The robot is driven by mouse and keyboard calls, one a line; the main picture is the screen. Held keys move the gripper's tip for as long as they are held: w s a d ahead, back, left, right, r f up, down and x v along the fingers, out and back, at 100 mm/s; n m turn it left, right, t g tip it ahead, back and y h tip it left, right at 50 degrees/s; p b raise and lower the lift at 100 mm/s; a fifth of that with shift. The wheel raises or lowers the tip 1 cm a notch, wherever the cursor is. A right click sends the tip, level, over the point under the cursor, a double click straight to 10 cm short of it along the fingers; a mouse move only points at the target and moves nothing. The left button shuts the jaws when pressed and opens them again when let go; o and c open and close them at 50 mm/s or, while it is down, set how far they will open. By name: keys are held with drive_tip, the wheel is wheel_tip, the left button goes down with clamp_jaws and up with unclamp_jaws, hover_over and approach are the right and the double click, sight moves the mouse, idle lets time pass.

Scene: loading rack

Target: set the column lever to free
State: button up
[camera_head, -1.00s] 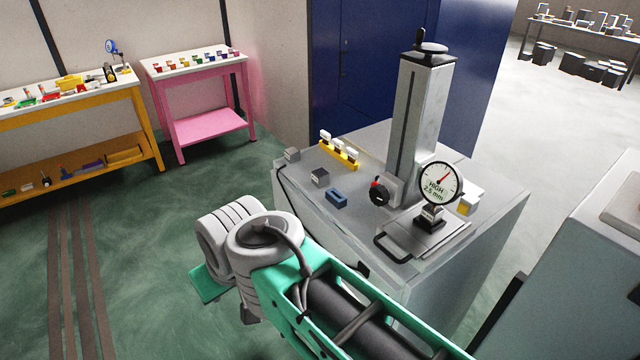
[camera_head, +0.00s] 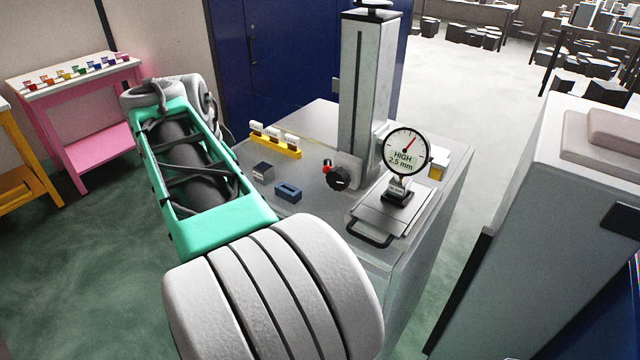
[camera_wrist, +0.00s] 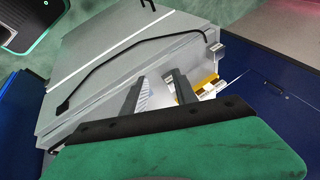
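The grey column (camera_head: 367,95) stands upright on the bench (camera_head: 310,205) in the head view. A small lever with a red tip (camera_head: 327,166) sits low on the column, beside a black knob (camera_head: 339,178). The lever is too small to read its setting. A dial gauge (camera_head: 407,150) reading "HIGH 2.5 mm" stands to the right of the lever. My gripper is out of sight in the head view, behind my arm. In the wrist view my gripper (camera_wrist: 158,76) has its two dark fingers apart, with nothing seen between them but the bench behind.
A yellow rack with white blocks (camera_head: 275,142), a blue block (camera_head: 288,192) and a dark grey block (camera_head: 263,171) lie left of the lever. A plate with a handle (camera_head: 372,238) is at the front. A grey cabinet (camera_head: 530,200) stands at right; a pink table (camera_head: 90,100) at left.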

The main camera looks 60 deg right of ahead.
drive_tip(key=s+d+f+m+g+b, duration=0.2)
drive_tip(key=s+d+f+m, duration=0.15)
drive_tip(key=d+m, duration=0.5)
drive_tip(key=m+g+h+b, duration=0.1)
drive_tip(key=m+g, duration=0.1)
drive_tip(key=m, duration=0.5)
approach(326, 168)
drive_tip(key=x, duration=0.9)
drive_tip(key=shift+s+d+f, duration=0.1)
drive_tip(key=shift+d+f, duration=0.1)
clamp_jaws()
